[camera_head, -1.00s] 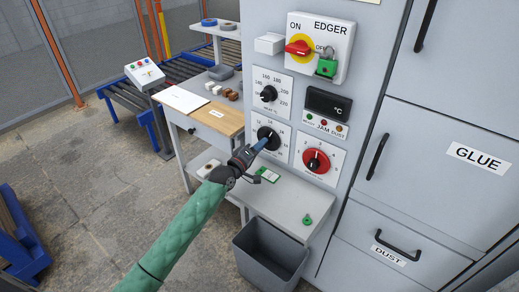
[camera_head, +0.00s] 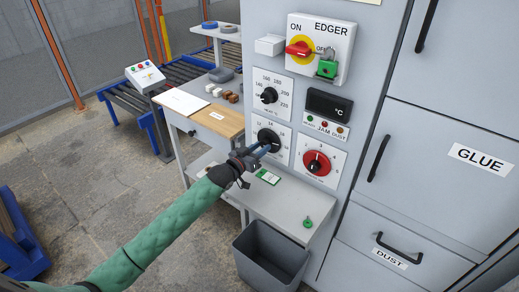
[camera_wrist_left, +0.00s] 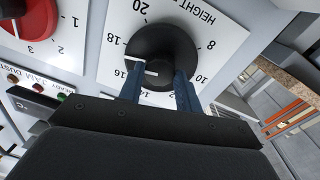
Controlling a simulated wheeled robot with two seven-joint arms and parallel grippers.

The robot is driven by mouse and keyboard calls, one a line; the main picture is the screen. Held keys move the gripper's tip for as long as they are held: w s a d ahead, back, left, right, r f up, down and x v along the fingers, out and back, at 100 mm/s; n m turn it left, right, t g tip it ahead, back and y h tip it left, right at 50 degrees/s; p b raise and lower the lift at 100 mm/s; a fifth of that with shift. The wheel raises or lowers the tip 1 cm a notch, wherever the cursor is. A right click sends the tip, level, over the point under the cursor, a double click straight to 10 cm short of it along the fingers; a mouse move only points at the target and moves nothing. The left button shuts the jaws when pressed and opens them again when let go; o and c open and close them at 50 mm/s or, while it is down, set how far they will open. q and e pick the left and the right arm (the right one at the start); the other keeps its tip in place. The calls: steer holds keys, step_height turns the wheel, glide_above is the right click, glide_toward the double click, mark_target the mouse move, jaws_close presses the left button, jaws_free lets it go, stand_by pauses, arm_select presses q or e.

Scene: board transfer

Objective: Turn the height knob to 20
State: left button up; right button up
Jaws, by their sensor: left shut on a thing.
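The height knob (camera_head: 269,137) is a black round knob on a white numbered plate on the grey machine front. My left gripper (camera_head: 266,146) is shut on the knob. In the left wrist view its blue fingers (camera_wrist_left: 160,88) lie on either side of the knob's lower part. My right gripper is not in view.
A red pressure knob (camera_head: 317,162) sits to the right and another black knob (camera_head: 269,95) above. An ON/OFF switch (camera_head: 299,48) with a green padlock (camera_head: 327,68) is higher up. A shelf (camera_head: 288,207) and grey bin (camera_head: 268,262) lie below.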

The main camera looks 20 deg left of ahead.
arm_select(q)
steer(key=m, duration=0.4)
steer(key=shift+m, duration=0.4)
steer(key=m, duration=0.2)
steer(key=shift+m, duration=0.3)
steer(key=shift+m+g, duration=0.3)
steer(key=shift+m, duration=1.2)
steer(key=shift+m+y, duration=0.3)
steer(key=shift+m, duration=0.2)
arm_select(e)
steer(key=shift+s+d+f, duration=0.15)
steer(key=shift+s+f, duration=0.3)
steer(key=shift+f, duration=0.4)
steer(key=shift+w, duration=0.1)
